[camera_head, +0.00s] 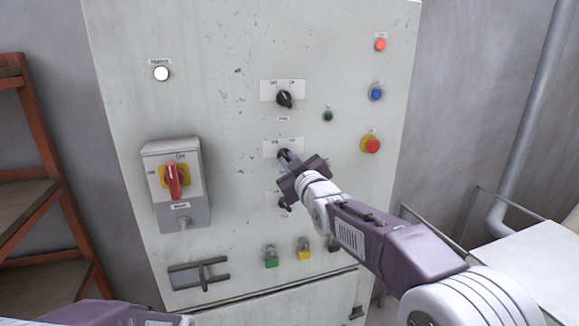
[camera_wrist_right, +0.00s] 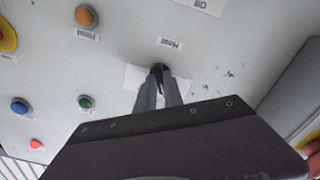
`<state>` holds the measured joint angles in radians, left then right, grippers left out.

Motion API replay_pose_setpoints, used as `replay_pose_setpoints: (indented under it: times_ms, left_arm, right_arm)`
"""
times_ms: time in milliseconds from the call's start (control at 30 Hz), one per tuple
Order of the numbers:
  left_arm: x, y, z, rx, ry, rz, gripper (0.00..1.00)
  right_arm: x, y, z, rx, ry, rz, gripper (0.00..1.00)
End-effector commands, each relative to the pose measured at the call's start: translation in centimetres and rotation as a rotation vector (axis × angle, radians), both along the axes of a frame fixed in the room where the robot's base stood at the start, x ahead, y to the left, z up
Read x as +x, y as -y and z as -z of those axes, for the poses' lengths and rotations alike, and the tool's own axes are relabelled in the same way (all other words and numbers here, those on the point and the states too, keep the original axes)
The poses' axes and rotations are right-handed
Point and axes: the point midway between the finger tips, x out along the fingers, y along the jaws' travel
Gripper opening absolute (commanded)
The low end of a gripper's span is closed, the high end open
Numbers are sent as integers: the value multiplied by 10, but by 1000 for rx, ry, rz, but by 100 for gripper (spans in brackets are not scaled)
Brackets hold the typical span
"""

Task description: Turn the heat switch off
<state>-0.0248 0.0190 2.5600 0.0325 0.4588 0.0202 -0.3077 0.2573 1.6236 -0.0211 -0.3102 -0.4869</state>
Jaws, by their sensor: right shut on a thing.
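The heat switch (camera_head: 283,153) is a dark rotary knob on a white plate, the middle of a column of knobs on the grey cabinet (camera_head: 225,60). My right gripper (camera_head: 289,159) is at it and shut on the knob, hiding most of it. In the right wrist view the two fingers (camera_wrist_right: 159,88) close around the dark knob (camera_wrist_right: 158,69), beside an upside-down label that seems to read "Heat". The knob's pointing direction cannot be made out. My left gripper is not in view; only part of my left arm shows at the lower left.
Another knob (camera_head: 284,99) sits above and one (camera_head: 285,204) below, partly hidden. A small green button (camera_head: 328,116) and a red-yellow stop button (camera_head: 371,145) are to the right. A red main switch (camera_head: 173,180) protrudes at left. Orange shelving (camera_head: 60,190) stands far left.

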Motion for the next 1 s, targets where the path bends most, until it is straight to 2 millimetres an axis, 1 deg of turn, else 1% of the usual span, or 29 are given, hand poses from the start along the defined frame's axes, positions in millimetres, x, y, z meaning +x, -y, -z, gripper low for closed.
replay_pose_setpoints:
  times_ms: [567,600,667,700,1000]
  left_arm:
    - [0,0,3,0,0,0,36]
    - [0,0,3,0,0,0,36]
    - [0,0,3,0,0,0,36]
    - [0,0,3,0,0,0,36]
    - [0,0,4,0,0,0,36]
  right_arm:
    - [0,0,0,-33,11,0,0]
    - [0,0,0,-32,11,0,14]
    - [0,0,0,-32,11,0,31]
    - [0,0,0,-32,11,0,34]
    - [-2,1,0,-30,10,0,34]
